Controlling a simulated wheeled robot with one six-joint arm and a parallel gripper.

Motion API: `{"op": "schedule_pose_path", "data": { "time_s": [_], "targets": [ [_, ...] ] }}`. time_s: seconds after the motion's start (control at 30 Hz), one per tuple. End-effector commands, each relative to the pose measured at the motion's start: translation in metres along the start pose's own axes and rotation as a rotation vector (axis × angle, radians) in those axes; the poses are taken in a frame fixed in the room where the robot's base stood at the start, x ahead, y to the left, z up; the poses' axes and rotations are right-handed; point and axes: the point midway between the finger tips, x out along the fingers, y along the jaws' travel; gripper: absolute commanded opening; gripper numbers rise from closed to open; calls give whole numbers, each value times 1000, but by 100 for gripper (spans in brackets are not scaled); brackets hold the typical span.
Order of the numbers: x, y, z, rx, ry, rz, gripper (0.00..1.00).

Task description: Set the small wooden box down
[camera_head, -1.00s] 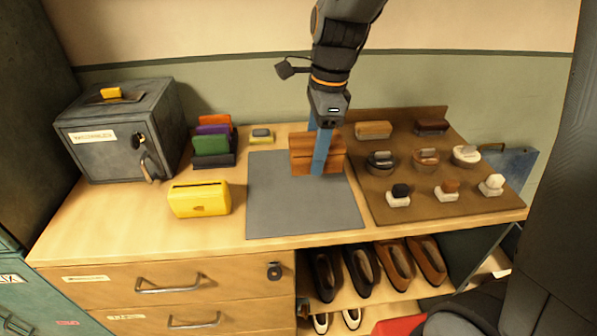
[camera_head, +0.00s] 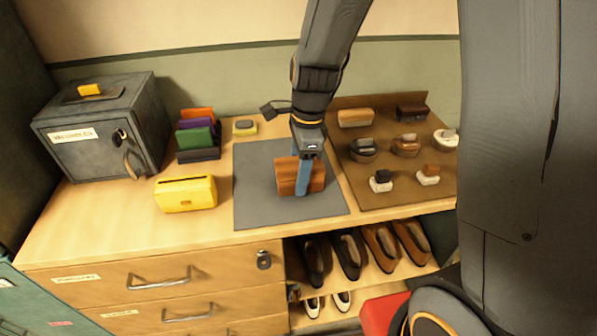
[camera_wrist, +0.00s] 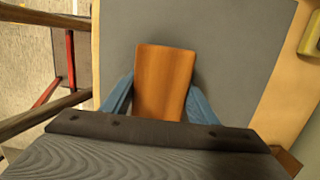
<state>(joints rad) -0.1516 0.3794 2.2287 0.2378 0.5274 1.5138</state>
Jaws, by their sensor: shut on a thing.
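The small wooden box (camera_head: 285,176) is reddish brown. My gripper (camera_head: 303,178) is shut on it, with a blue finger across its near side. The box is over the grey mat (camera_head: 260,205) on the wooden counter. I cannot tell whether its underside touches the mat. In the wrist view the box (camera_wrist: 164,80) shows its orange-brown top between the two blue fingers (camera_wrist: 160,100), with the grey mat (camera_wrist: 225,50) around it.
A yellow box (camera_head: 186,194) stands left of the mat. Behind it are a card rack (camera_head: 198,153) and a grey metal lockbox (camera_head: 100,135). A brown board (camera_head: 385,185) with brushes and tins lies right of the mat. The mat's front is clear.

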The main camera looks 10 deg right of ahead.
Motion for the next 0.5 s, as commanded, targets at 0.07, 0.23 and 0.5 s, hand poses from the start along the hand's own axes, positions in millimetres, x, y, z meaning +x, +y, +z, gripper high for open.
{"op": "schedule_pose_path", "data": {
  "time_s": [0.07,0.23,0.5],
  "targets": [
    [0,0,0,0,0,0,24],
    [3,0,0,0,0,0,64],
    [2,0,0,0,0,0,72]
  ]
}}
